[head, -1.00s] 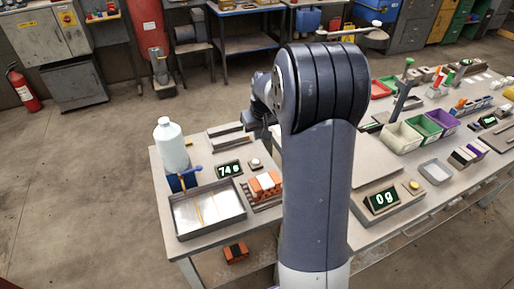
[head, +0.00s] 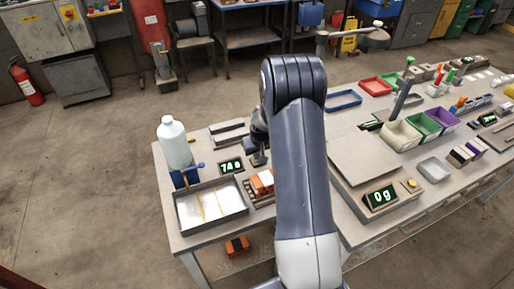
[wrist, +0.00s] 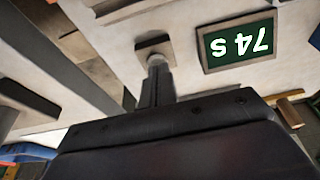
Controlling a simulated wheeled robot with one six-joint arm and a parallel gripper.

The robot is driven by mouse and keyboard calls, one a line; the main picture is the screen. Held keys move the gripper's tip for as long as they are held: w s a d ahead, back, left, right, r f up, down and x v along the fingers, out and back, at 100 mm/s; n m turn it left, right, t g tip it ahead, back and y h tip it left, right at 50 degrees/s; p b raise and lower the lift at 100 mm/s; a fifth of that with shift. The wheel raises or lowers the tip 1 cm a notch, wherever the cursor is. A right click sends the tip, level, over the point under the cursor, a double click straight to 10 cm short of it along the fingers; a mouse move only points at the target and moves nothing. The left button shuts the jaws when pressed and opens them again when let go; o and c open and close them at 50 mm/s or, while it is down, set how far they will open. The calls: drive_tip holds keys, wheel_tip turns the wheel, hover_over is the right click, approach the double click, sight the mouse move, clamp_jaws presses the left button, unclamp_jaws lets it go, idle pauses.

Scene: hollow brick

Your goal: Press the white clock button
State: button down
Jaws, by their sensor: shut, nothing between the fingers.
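The clock's dark display (head: 231,167) with pale green digits stands on the table, left of my gripper (head: 257,158) in the head view. In the wrist view the display (wrist: 237,42) reads 74 s upside down. The white button (wrist: 155,60) sits on a small pale square base, beside the display. My gripper (wrist: 156,84) is shut and empty, its fingertips at the button in the wrist view. I cannot tell whether they touch it. In the head view the gripper hides the button.
A shallow metal tray (head: 212,226) and a white bottle (head: 174,141) stand left of the clock. Orange bricks (head: 261,182) lie close in front of the gripper. A scale reading 0 g (head: 381,197) is to the right, beyond my arm.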

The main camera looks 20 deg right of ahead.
drive_tip(key=shift+f, duration=0.15)
drive_tip(key=shift+f+b, duration=0.55)
drive_tip(key=shift+b, duration=0.35)
drive_tip(key=shift+s+f+b, duration=0.15)
drive_tip(key=shift+f+b, duration=0.05)
drive_tip(key=shift+b, duration=0.25)
drive_tip(key=shift+f, duration=0.1)
wheel_tip(320, 180, up, 5)
drive_tip(key=shift+a+f+p, duration=0.1)
drive_tip(key=shift+p, duration=1.15)
drive_tip(key=b+v, duration=0.2)
drive_tip(key=v, duration=0.8)
drive_tip(key=shift+f, duration=0.1)
drive_tip(key=p+x, duration=0.1)
drive_tip(key=x, duration=0.8)
drive_tip(key=shift+p, duration=0.3)
drive_tip(key=shift+w+b+v, duration=0.15)
drive_tip(key=shift+b+v, duration=0.1)
drive_tip(key=shift+v, duration=0.6)
drive_tip(key=shift+w+b+v, duration=0.15)
drive_tip(key=shift+b+v, duration=0.1)
drive_tip(key=shift+v, duration=0.6)
